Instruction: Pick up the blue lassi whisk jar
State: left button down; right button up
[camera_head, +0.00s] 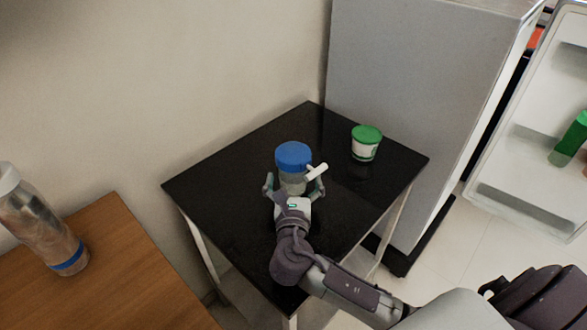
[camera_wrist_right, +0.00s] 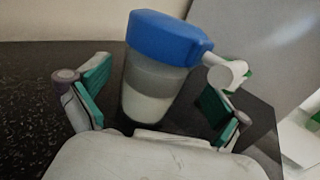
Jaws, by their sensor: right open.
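The blue lassi whisk jar (camera_head: 293,157) stands upright on the black table (camera_head: 225,180) in the head view. It has a blue lid, a white side handle and a clear body with white contents. My right gripper (camera_head: 295,187) is open, with its fingers on either side of the jar's body. In the right wrist view the jar (camera_wrist_right: 160,75) stands between the two green-padded fingers of the gripper (camera_wrist_right: 155,100), with a visible gap at the left finger. The right finger is close under the handle; whether it touches cannot be told. My left gripper is not in view.
A white tub with a green lid (camera_head: 366,143) stands behind and right of the jar. A grey fridge (camera_head: 415,90) with an open door (camera_head: 535,130) is at the right. A wooden table (camera_head: 110,270) with a bottle (camera_head: 38,220) is at the left. The table's left part is clear.

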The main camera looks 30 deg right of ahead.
jog(key=x, duration=0.4)
jog(key=shift+w+a, duration=0.1)
jog(key=c, duration=1.2)
jog(key=shift+c, duration=0.8)
jog(key=shift+r, duration=0.15)
